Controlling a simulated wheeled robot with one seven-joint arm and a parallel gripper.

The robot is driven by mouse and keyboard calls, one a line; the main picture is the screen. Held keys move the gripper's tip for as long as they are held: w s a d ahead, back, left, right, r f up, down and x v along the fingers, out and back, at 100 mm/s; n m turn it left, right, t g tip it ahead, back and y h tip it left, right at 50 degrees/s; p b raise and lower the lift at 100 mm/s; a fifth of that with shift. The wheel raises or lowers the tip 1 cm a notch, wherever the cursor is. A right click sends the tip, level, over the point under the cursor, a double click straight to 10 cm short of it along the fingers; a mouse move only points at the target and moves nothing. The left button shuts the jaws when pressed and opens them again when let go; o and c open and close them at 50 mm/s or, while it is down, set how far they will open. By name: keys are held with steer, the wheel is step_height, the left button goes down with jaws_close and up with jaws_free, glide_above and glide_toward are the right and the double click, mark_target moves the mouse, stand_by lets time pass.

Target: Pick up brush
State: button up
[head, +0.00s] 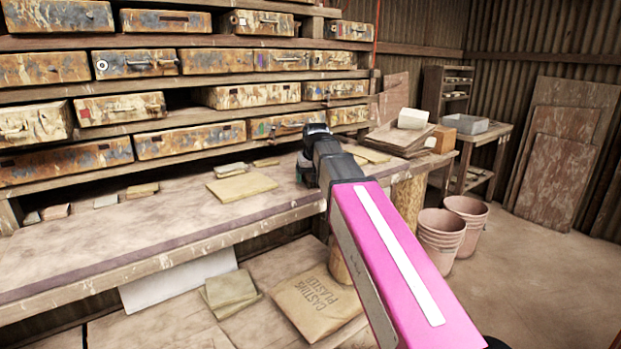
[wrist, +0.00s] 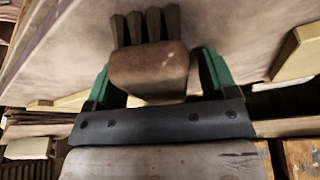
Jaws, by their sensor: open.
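In the wrist view, the brush (wrist: 150,72) shows as a rounded brown wooden block with several dark grey-brown prongs, likely its bristle tufts, pointing up the picture. My gripper (wrist: 156,66) is open, with one green finger at each side of the block. In the head view, my gripper (head: 306,170) is over the right part of the workbench (head: 120,230). The brush is not visible there, likely hidden behind my gripper and arm.
Shelves of worn, paint-stained cases (head: 190,139) rise behind the bench. Several thin tiles (head: 242,187) lie left of my gripper. A stack of boards (head: 400,137) with a white block is to its right. A plaster bag (head: 315,302) lies below. Pots (head: 442,240) stand on the floor.

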steer(key=shift+f, duration=0.1)
steer(key=c, duration=1.1)
